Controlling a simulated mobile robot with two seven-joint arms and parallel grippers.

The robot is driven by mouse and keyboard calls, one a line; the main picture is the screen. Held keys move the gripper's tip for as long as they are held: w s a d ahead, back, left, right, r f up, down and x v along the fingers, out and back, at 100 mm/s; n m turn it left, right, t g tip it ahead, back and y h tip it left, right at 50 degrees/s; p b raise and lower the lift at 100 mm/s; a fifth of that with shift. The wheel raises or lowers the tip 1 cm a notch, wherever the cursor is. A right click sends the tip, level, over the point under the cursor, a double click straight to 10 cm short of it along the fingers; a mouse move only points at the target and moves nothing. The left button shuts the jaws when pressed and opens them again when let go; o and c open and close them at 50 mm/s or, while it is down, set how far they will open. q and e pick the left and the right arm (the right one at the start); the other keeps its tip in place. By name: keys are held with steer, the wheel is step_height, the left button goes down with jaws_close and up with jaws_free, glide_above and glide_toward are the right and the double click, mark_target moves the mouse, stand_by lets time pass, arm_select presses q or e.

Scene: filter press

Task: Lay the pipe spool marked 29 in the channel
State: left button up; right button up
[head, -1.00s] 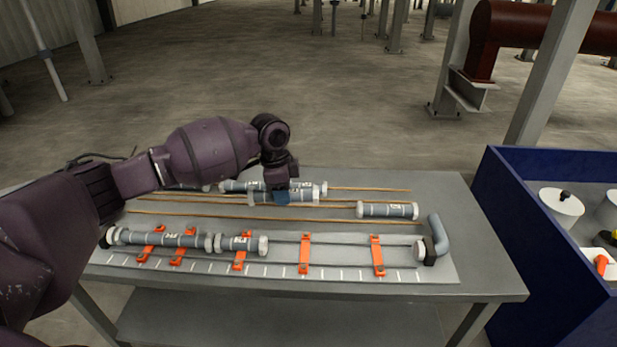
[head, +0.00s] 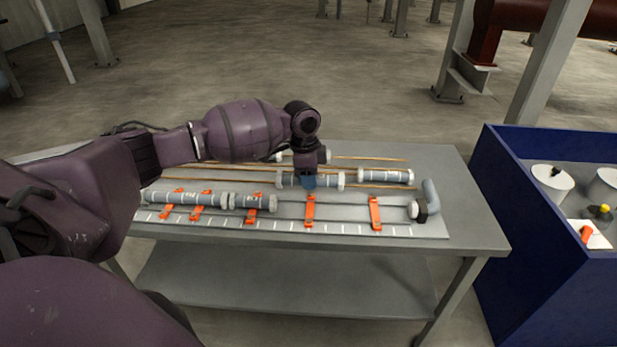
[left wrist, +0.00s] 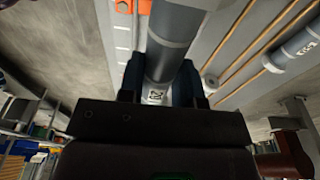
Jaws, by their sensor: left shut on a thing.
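My left gripper (head: 310,183) is shut on a grey pipe spool (head: 290,180) with pale end collars. It holds the spool roughly level, over the front of the wooden rods, behind the channel. In the left wrist view the held spool (left wrist: 175,40) lies between the dark fingers; its label is partly visible, and I cannot read the number. The channel (head: 345,211) is a pair of rails with orange clamps along the table front. Two spools (head: 185,199) (head: 252,202) lie end to end in its left part; its right part is bare up to the end fitting. My right gripper is not in view.
A grey elbow with a dark fitting (head: 420,208) stands at the channel's right end. Another spool (head: 385,175) lies on the wooden rods at right, and one more (head: 283,157) is partly hidden behind my gripper. A blue bin (head: 535,230) stands right of the table.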

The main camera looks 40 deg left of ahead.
mark_target(311, 210)
arm_select(q)
steer(key=shift+f, duration=0.5)
steer(key=shift+f+b, duration=0.95)
steer(key=shift+f, duration=0.15)
steer(key=shift+f+b, duration=0.3)
steer(key=shift+f, duration=0.2)
steer(key=shift+f+b, duration=0.45)
steer(key=shift+f, duration=1.65)
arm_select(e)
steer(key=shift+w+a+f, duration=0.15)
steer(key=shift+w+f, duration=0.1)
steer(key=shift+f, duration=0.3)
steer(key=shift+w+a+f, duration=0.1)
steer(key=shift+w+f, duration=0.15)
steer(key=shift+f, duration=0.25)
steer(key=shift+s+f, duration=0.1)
arm_select(q)
steer(key=o, duration=1)
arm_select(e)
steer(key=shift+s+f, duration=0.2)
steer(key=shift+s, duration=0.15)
